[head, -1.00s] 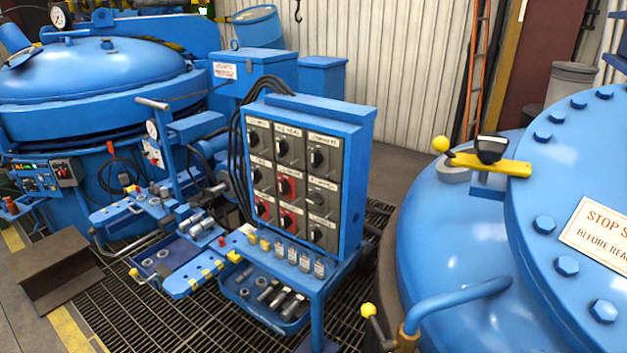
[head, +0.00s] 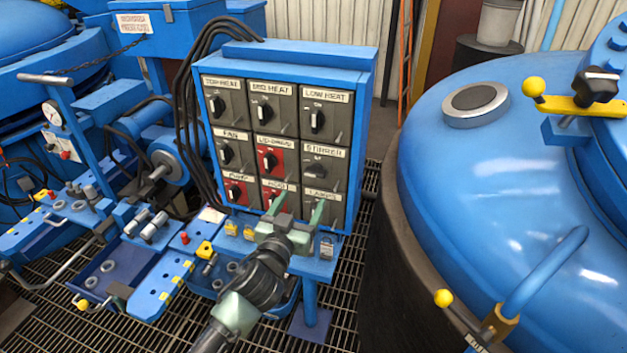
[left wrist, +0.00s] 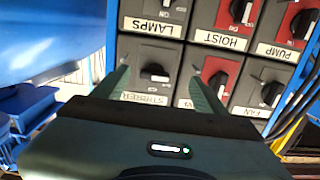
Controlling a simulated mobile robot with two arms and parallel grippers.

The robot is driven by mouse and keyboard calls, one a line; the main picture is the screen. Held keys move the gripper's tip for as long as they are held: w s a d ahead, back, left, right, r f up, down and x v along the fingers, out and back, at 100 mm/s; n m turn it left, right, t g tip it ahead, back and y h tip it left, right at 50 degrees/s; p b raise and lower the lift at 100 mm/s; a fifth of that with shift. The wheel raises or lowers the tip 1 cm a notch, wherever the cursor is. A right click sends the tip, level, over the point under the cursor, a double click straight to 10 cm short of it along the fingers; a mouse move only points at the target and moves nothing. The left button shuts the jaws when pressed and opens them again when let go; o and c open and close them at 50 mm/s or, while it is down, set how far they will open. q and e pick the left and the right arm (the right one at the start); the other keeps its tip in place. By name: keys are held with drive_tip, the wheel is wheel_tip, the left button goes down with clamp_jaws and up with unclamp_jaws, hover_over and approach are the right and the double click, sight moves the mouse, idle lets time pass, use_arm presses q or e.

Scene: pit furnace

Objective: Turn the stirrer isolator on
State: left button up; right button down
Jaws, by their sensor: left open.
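The stirrer isolator (head: 320,172) is a grey box with a black rotary knob, at the right of the middle row of the blue switch panel (head: 366,100). Its knob lies roughly horizontal in the head view. In the left wrist view the stirrer isolator (left wrist: 155,73) appears upside down, with its knob also horizontal. My left gripper (head: 296,208) is open, in front of the panel's bottom row, with its green fingertips just below the stirrer isolator. In the left wrist view its fingers (left wrist: 162,88) frame the stirrer knob with nothing between them. My right gripper is not in view.
The lamps isolator (head: 318,203) sits directly below the stirrer and is partly hidden by a finger. Red hoist and pump isolators (head: 235,190) are beside it. Padlocks (head: 327,247) stand on the ledge below. A large blue vessel (head: 460,170) bounds the right side.

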sight(314, 175)
use_arm(q)
drive_tip(key=shift+t+h, duration=0.3)
drive_tip(key=w+d+r, duration=0.1)
drive_tip(key=w, duration=0.1)
drive_tip(key=w+d, duration=0.1)
drive_tip(key=w, duration=0.1)
drive_tip(key=w+r, duration=0.1)
drive_tip(key=w, duration=0.1)
drive_tip(key=shift+w+d+r+p, duration=0.3)
drive_tip(key=shift+d, duration=0.1)
drive_tip(key=shift+w, duration=0.4)
drive_tip(key=c, duration=1.4)
drive_tip(key=shift+f, duration=0.1)
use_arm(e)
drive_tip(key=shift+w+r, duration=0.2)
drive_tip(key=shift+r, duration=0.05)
